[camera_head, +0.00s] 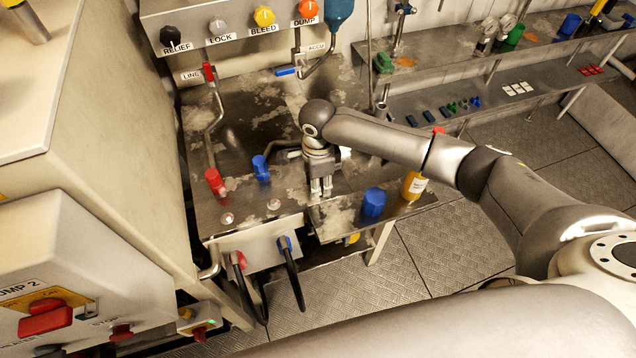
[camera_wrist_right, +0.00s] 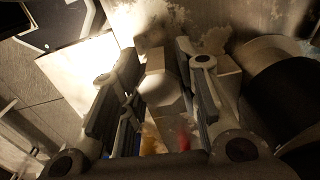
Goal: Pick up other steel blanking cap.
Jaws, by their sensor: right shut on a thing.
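My right gripper (camera_head: 321,192) points down at the bench, just above its front part. In the right wrist view its two fingers (camera_wrist_right: 163,105) are on either side of a pale grey metal piece with flat faces and a rounded front, the steel blanking cap (camera_wrist_right: 160,92). The gripper is shut on it. In the head view the fingers hide most of this cap, and I cannot tell whether it touches the bench. Two small round steel pieces (camera_head: 227,218) (camera_head: 273,204) sit on the bench to the left. My left gripper is not in view.
A red fitting (camera_head: 215,182) and a blue fitting (camera_head: 261,168) stand left of the gripper. A blue cap (camera_head: 374,203) and a yellow bottle (camera_head: 414,186) stand to its right. Black hoses (camera_head: 292,272) hang at the front. A valve panel (camera_head: 235,30) is behind.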

